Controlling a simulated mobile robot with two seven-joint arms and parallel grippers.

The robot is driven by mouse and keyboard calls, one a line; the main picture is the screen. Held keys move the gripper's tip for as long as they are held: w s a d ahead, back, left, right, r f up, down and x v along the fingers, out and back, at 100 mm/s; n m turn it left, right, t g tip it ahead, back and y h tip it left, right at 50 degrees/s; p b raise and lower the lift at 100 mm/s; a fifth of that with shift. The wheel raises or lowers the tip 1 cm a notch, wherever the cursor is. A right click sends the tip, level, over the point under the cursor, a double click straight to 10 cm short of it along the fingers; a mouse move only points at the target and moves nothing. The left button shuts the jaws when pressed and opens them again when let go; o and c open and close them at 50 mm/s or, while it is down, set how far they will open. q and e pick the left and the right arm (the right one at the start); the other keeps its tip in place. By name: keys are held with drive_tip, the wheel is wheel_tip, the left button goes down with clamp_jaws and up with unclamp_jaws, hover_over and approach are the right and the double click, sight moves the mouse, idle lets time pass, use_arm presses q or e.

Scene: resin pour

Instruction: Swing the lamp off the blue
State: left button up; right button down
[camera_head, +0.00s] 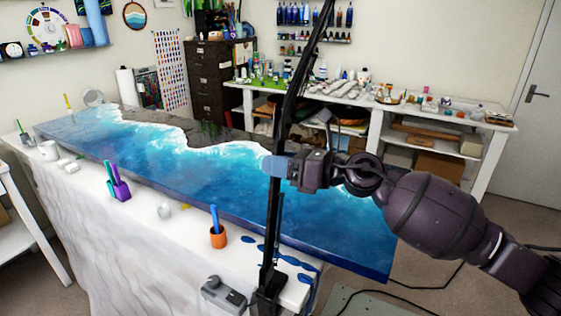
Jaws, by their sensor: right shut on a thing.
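The lamp (296,95) shows as a black post and arm rising from a base (265,300) at the near edge of the table and leaving the top of the picture. Its head is out of view. My right gripper (279,168) comes in from the right and is shut on the lamp at about mid-height. The blue (210,172) is a glossy ocean-like resin surface on a long panel, with white foam lines and a dark far edge. The lamp and my right arm cross in front of its right part. My left gripper is not in view.
An orange cup (218,238), a purple holder (121,190) and a white mug (48,151) stand along the panel's near side. A grey device (224,295) sits left of the lamp base. Blue spills mark the cloth nearby. A crowded white bench (400,112) stands behind.

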drive_tip(key=shift+r, duration=0.1)
drive_tip(key=c, duration=0.7)
unclamp_jaws()
drive_tip(key=shift+d, duration=0.1)
drive_tip(key=b+v, duration=0.2)
drive_tip(key=v, duration=0.8)
drive_tip(key=shift+d, duration=0.35)
